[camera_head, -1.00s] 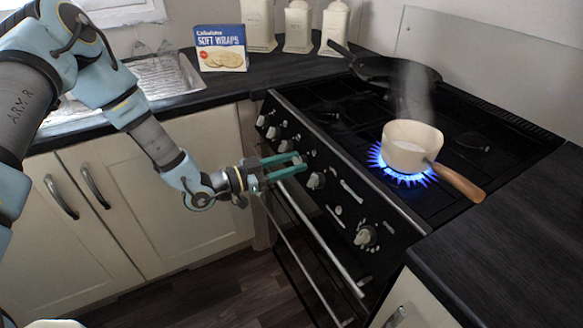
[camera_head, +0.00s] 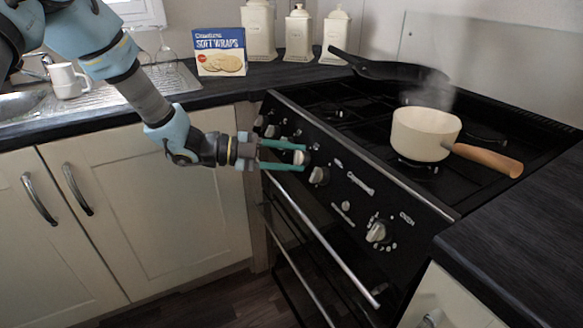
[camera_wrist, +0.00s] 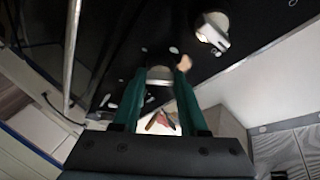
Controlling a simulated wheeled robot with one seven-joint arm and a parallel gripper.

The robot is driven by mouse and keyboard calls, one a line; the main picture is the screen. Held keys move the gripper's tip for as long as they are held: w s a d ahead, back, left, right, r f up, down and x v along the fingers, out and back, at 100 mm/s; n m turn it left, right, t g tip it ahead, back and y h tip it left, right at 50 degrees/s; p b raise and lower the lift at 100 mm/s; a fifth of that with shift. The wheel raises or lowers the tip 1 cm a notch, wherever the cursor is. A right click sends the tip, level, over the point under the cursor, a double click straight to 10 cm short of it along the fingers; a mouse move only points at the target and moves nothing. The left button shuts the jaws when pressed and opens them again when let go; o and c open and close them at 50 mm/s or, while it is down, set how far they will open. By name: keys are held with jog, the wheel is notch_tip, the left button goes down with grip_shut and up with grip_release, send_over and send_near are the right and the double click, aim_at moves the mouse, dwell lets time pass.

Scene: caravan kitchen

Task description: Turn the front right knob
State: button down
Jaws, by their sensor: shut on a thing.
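The black stove front (camera_head: 345,205) carries a row of pale knobs. My gripper (camera_head: 296,157) reaches in from the left with its green fingers on either side of one knob (camera_head: 301,158), shut on it. In the wrist view that knob (camera_wrist: 160,75) sits between the two fingertips (camera_wrist: 162,68). A separate knob (camera_head: 319,176) is just right of my gripper, and a larger one (camera_head: 378,232) is farther right. A cream saucepan (camera_head: 424,134) with a wooden handle stands on the front right burner, steaming. No flame shows under it.
A black frying pan (camera_head: 385,70) sits on a back burner. Oven handle bars (camera_head: 325,245) run below the knobs. The counter holds a soft wraps box (camera_head: 221,51), cream canisters (camera_head: 299,33) and a white mug (camera_head: 66,80) by the sink.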

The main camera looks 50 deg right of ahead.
jog(key=m+y+b, duration=0.1)
jog(key=m, duration=0.2)
jog(key=m+y+b, duration=0.1)
jog(key=m, duration=0.2)
jog(key=shift+t+b, duration=0.3)
jog(key=shift+b, duration=0.05)
jog(key=shift+y, duration=0.3)
jog(key=shift+c, duration=2.3)
grip_release()
jog(key=shift+r, duration=0.1)
jog(key=v, duration=1)
jog(key=shift+w+a+r+b, duration=0.2)
jog(key=shift+w+b, duration=0.1)
jog(key=shift+b, duration=0.05)
